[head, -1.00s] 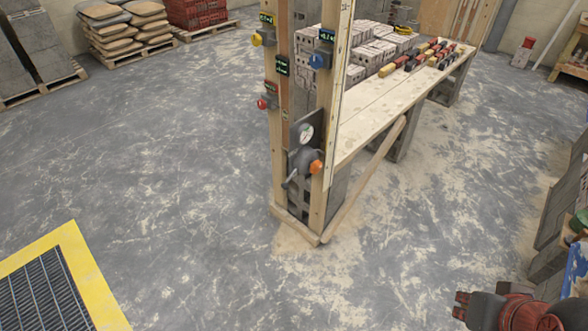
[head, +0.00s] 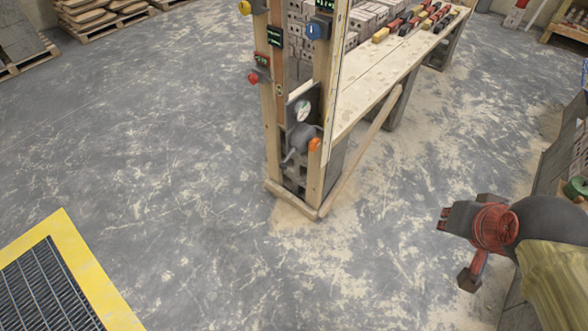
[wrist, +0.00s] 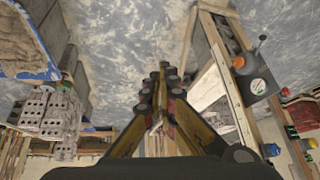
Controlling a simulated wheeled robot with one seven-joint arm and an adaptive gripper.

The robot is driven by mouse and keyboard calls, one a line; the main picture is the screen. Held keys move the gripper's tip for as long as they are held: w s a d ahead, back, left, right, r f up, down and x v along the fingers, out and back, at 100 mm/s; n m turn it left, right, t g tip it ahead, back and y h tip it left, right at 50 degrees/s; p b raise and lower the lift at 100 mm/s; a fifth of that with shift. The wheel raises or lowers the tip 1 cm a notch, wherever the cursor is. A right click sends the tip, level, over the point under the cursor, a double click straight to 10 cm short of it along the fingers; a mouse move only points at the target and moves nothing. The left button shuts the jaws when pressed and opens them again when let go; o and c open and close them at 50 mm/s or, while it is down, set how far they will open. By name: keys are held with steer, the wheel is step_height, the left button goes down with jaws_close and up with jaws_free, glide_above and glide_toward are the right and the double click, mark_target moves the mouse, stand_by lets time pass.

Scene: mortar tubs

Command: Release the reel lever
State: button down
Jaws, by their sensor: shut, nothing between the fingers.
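The reel (head: 300,135) is a grey drum with a lever ending in an orange knob (head: 315,144). My gripper (head: 443,218) is at the right of the head view, well apart from the lever, with bare floor between. In the wrist view its fingers (wrist: 164,72) are shut and empty, pointing up the picture.
A long wooden bench (head: 375,95) runs back from the post frame, with a diagonal brace (head: 362,150) at its side. A yellow-edged floor grate (head: 75,255) lies at lower left. Grey blocks (head: 572,135) stand at the right edge. The floor between is clear.

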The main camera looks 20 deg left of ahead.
steer(key=w+a+f+m+t, duration=0.1)
steer(key=w+a+f+m, duration=0.1)
steer(key=w, duration=0.8)
steer(key=w+a+f+m+t, duration=0.1)
steer(key=w+a+f, duration=0.15)
steer(key=w, duration=0.65)
steer(key=w+a+f+m+t+y, duration=0.1)
steer(key=w+a+f+y, duration=0.1)
steer(key=w+a+f, duration=0.4)
steer(key=w+a+f+m+t+y, duration=0.1)
steer(key=w+a+f+m, duration=0.2)
steer(key=w, duration=0.4)
steer(key=w+a+f+m+t+y, duration=0.1)
steer(key=w+a+f+y, duration=0.25)
steer(key=a+f, duration=0.95)
steer(key=s+a+f+m+y, duration=0.1)
steer(key=s+a+f+y, duration=0.1)
steer(key=f, duration=0.4)
steer(key=s+a+f+m+y, duration=0.2)
steer(key=s+a+f+y, duration=0.1)
steer(key=f, duration=0.3)
steer(key=shift+s+a+m+p, duration=0.3)
steer(key=shift+s+a+p, duration=0.1)
steer(key=shift+s+a, duration=0.35)
steer(key=shift+w+a, duration=0.1)
